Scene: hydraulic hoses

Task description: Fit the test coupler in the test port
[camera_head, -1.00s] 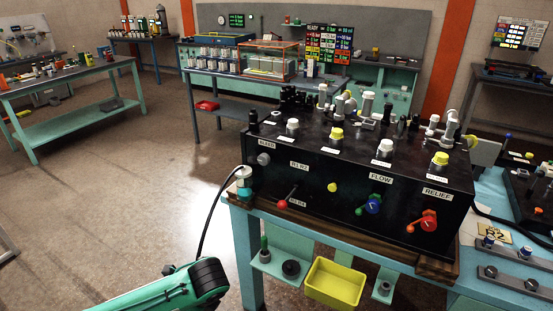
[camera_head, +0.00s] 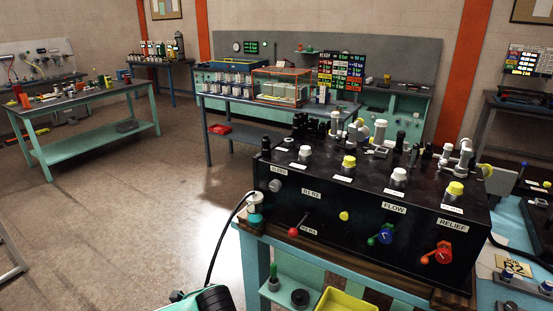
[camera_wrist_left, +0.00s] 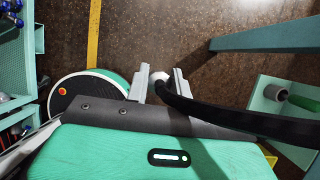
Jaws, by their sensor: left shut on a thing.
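My left gripper (camera_wrist_left: 163,84) shows in the left wrist view, its two grey fingers closed around a small white round end piece (camera_wrist_left: 158,77). A thick black hose (camera_wrist_left: 235,117) runs from beside that piece to the right; I cannot tell whether the piece is the test coupler. In the head view only part of my green left arm shows at the bottom edge, and its fingers are hidden. A black hose (camera_head: 216,240) rises to a white and teal fitting (camera_head: 255,208) at the left front corner of the black test box (camera_head: 330,205). I cannot single out the test port. My right gripper is in neither view.
The box carries white and yellow caps (camera_head: 397,176), and coloured levers (camera_head: 440,253) on its front. A yellow bin (camera_head: 345,301) and a small teal shelf (camera_head: 285,285) sit below. A teal leg (camera_wrist_left: 265,39) crosses the wrist view.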

